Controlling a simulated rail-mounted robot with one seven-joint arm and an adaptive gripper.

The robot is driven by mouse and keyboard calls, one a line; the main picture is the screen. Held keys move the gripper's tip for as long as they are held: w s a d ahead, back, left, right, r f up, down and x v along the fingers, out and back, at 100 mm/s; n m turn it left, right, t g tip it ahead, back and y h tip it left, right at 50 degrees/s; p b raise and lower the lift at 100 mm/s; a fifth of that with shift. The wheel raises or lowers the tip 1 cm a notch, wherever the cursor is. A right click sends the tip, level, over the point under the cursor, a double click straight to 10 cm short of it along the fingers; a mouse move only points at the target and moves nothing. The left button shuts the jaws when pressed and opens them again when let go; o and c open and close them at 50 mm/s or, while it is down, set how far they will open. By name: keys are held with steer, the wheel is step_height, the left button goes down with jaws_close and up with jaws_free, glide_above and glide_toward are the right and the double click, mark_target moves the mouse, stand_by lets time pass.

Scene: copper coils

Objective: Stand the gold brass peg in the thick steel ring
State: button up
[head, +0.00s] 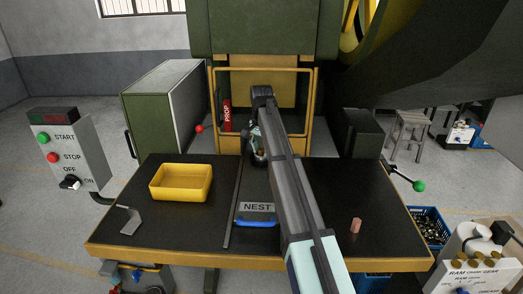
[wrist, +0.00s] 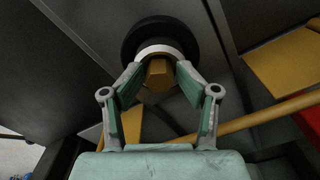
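The gold brass peg (wrist: 159,74), with a flat-sided end, sits between my fingertips in the wrist view. My gripper (wrist: 160,66) appears shut on it, though the contact edges are dark. Just beyond the peg is a round dark piece (wrist: 158,27) with a pale band (wrist: 159,49) curving behind the peg. This may be the thick steel ring, but I cannot tell whether the peg is inside it or in front of it. In the head view my gripper (head: 256,145) is small and partly hidden by my arm at the front of the press.
A yellow tray (head: 180,183) and bent metal piece (head: 129,221) lie on the left of the dark table (head: 165,235). A copper-coloured cylinder (head: 355,226) stands at the right. The yellow guard frame (head: 314,105) surrounds the press opening. A green-knobbed lever (head: 419,186) projects at right.

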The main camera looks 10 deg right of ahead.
mark_target(261, 158)
step_height(261, 158, up, 13)
steer(key=b, duration=0.2)
steer(key=shift+r+b, duration=0.15)
steer(key=shift+b, duration=0.2)
